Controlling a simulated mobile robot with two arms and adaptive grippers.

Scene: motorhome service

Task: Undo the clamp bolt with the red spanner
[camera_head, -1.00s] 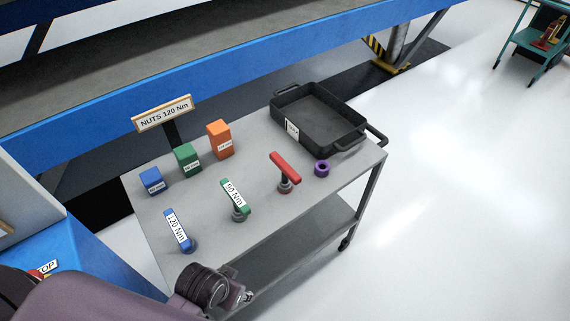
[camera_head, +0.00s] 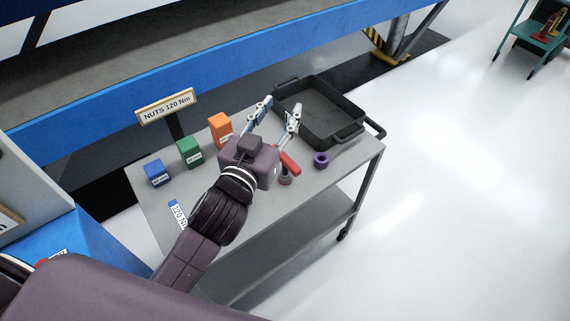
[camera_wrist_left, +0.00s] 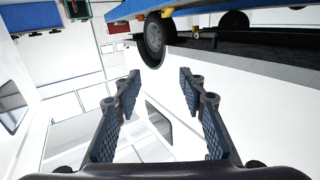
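The red spanner (camera_head: 289,163) stands on the grey trolley (camera_head: 348,187), partly hidden behind my left gripper. My left gripper (camera_head: 279,112) is over the trolley, open, its fingertips pointing toward the black tray and beyond the spanner in the picture. In the left wrist view the fingers (camera_wrist_left: 157,88) are wide apart with nothing between them. The blue 120 Nm tool (camera_head: 178,213) is partly covered by my arm, and the green 90 Nm tool is hidden behind it. I cannot make out the clamp bolt. My right gripper is not in view.
A black tray (camera_head: 354,134) sits at the trolley's far right, with a purple ring (camera_head: 321,159) in front. Blue (camera_head: 156,173), green (camera_head: 188,151) and orange (camera_head: 220,129) blocks stand along the back left. A "NUTS 120 Nm" sign (camera_head: 166,108) rises behind.

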